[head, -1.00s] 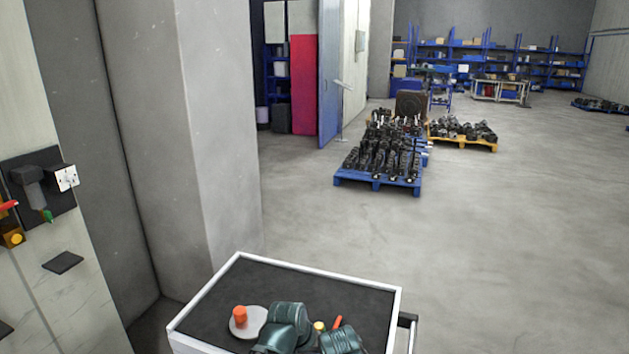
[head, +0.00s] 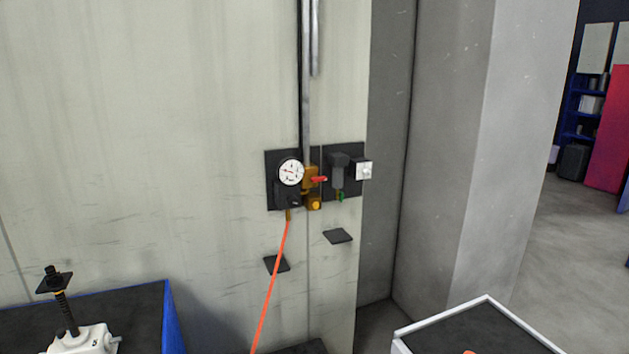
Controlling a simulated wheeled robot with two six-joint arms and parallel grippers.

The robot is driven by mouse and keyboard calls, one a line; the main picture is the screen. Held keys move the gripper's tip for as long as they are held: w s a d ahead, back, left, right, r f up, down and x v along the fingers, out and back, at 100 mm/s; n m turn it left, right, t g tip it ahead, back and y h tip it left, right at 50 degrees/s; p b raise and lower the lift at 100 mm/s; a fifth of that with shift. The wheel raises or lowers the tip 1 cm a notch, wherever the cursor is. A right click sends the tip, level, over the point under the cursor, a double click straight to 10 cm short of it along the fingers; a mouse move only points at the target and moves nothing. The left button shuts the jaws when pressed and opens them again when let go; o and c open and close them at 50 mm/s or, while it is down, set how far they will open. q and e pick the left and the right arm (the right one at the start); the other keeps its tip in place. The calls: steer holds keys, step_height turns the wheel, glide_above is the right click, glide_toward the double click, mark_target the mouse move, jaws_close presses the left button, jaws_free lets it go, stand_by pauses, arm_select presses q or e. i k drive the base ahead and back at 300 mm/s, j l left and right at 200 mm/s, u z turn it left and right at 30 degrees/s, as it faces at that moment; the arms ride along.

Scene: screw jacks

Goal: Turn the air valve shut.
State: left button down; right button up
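The air valve (head: 310,178) is a small brass-coloured body on the wall, with a red handle (head: 319,179) that points to the right, roughly level. It sits between a round white gauge (head: 291,172) on its left and a dark filter unit (head: 338,172) on its right. A metal pipe (head: 306,90) comes down to it from above. An orange hose (head: 270,290) hangs down from a fitting below the gauge. Neither of my grippers shows in the head view.
A white-rimmed cart (head: 487,299) with a dark top stands at the lower right. A blue-edged bench (head: 166,300) with a white screw jack (head: 82,341) is at the lower left. Two small dark plates stick out under the valve. A grey pillar (head: 500,140) stands to the right.

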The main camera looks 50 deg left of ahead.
mark_target(316, 178)
steer(key=u, duration=1.8)
